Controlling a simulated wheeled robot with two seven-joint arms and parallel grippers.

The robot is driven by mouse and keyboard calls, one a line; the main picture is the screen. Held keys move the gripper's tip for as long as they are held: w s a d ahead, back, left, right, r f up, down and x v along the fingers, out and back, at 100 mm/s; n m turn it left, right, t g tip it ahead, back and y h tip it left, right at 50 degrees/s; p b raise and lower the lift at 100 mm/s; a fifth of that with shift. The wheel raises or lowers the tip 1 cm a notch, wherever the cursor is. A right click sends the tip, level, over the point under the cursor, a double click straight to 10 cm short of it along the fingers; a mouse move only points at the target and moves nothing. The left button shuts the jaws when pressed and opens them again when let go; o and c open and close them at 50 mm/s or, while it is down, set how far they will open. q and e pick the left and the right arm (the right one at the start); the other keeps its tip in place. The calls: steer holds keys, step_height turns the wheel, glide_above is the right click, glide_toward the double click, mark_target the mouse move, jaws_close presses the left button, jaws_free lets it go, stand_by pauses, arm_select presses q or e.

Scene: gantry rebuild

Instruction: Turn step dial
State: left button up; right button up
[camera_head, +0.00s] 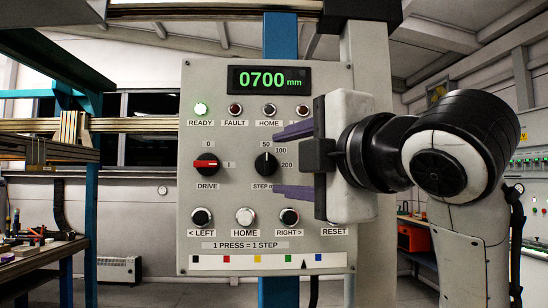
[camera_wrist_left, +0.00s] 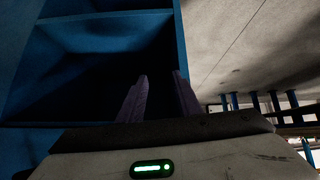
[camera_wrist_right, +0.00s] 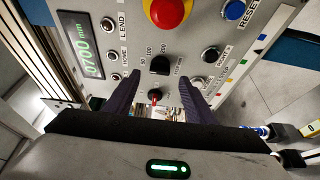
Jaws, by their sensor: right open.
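The step dial (camera_head: 265,164) is a round black knob on the grey control panel (camera_head: 228,110). Labels 50, 100 and 200 sit around it, and its white mark points up, about at 50. The dial also shows in the right wrist view (camera_wrist_right: 160,65). My right gripper (camera_head: 277,162) is open and empty. In the head view its purple fingers lie above and below the dial's level, tips just right of its centre. In the right wrist view the dial lies beyond the fingertips, apart from them. My left gripper (camera_wrist_left: 160,76) is open and empty, before a dark blue-walled recess.
The red DRIVE dial (camera_head: 206,164) is left of the step dial. Push buttons, including HOME (camera_head: 245,216), line the panel below. A red mushroom button (camera_wrist_right: 168,10) shows in the right wrist view.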

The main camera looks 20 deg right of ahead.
mark_target(269, 165)
steer(key=shift+w+a+p, duration=0.15)
steer(key=shift+w+p, duration=0.05)
steer(key=shift+w, duration=0.95)
steer(key=shift+w+a+p, duration=0.1)
steer(key=shift+w+p, duration=0.05)
steer(key=shift+w, duration=0.95)
steer(key=shift+c, duration=0.4)
steer(key=c, duration=1)
steer(key=shift+o, duration=0.2)
